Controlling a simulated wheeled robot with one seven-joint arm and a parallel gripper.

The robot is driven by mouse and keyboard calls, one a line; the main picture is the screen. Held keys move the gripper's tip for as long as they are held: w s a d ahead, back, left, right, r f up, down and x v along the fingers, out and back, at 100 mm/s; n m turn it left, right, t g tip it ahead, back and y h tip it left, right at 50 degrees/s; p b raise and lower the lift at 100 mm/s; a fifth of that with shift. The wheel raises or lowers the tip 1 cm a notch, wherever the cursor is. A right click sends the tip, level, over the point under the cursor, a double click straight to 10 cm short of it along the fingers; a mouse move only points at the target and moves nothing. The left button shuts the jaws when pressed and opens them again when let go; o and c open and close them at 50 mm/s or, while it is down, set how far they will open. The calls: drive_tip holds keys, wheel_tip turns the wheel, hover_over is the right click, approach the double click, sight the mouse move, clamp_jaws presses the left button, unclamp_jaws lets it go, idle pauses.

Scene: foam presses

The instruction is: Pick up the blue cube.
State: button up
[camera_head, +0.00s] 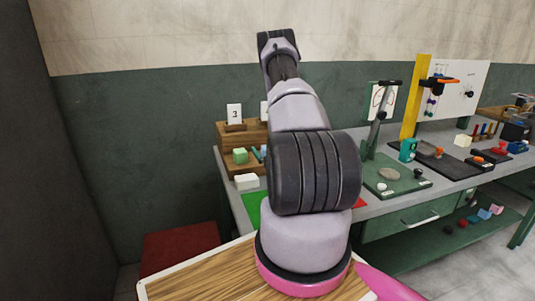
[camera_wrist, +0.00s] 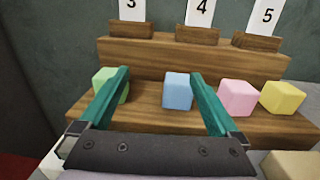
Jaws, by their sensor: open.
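The blue cube (camera_wrist: 177,91) sits on the lower step of a wooden rack (camera_wrist: 145,121) in the wrist view. My gripper (camera_wrist: 159,78) has two teal fingers, spread open and empty. In the picture the blue cube shows between the fingers, close to the right finger; I cannot tell whether they touch. A green cube (camera_wrist: 104,82) stands at the left, partly hidden behind the left finger. A pink cube (camera_wrist: 238,97) and a yellow cube (camera_wrist: 283,97) stand to the right.
Number cards in wooden holders stand on the upper step, including card 4 (camera_wrist: 201,13). A pale block (camera_wrist: 290,165) is at the lower right. In the head view, a white block (camera_head: 246,182) lies in front of the rack, and a press (camera_head: 381,125) stands to the right.

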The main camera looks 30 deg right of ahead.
drive_tip(key=shift+s+d+f+m+g+h, duration=0.25)
drive_tip(key=shift+s+d+f+h, duration=0.2)
drive_tip(key=shift+d+f, duration=0.15)
drive_tip(key=shift+s+d+f+m+g+h, duration=0.15)
drive_tip(key=shift+s+d+f+m+h, duration=0.1)
drive_tip(key=shift+s+d+f+h, duration=0.3)
drive_tip(key=x, duration=0.4)
drive_tip(key=shift+w+d+f, duration=0.1)
drive_tip(key=shift+w+d, duration=0.05)
drive_tip(key=shift+w, duration=0.1)
drive_tip(key=shift+x, duration=3.15)
drive_tip(key=c, duration=1.4)
